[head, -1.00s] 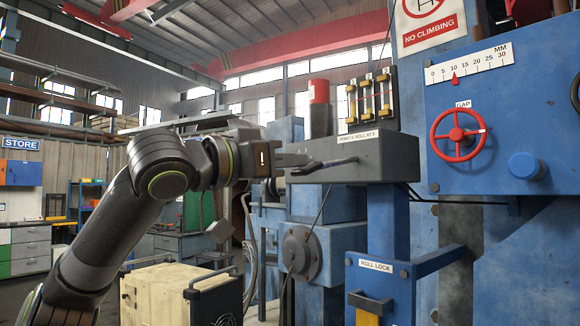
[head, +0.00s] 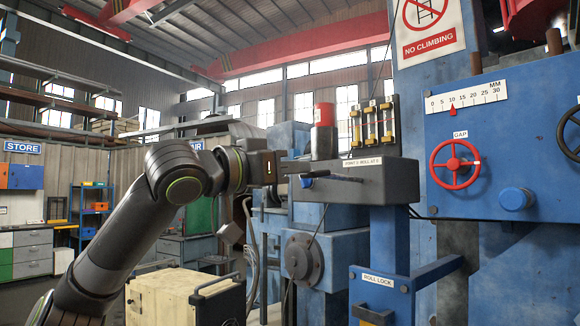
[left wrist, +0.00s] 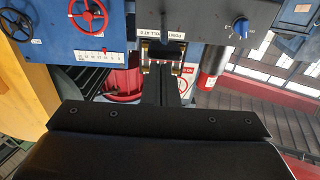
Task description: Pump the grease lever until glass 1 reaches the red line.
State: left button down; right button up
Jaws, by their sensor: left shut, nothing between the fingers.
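Three amber sight glasses (head: 372,127) stand on a dark panel behind the block. Their levels and the red line are too small to read. My right gripper is not in view.
A red-topped cylinder (head: 324,115) stands on the block. To the right, the blue machine face holds a red GAP handwheel (head: 455,165) and a scale (head: 466,98). A blue ROLL LOCK bracket (head: 378,279) is below. A cream cabinet (head: 180,297) stands lower left.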

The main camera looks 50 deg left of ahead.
pick_arm(q)
jog(key=s+a+f+b, duration=0.1)
jog(key=s+b, duration=0.5)
jog(key=s, duration=0.3)
jog(key=shift+s+f, duration=0.25)
dwell(0.8)
dwell(0.5)
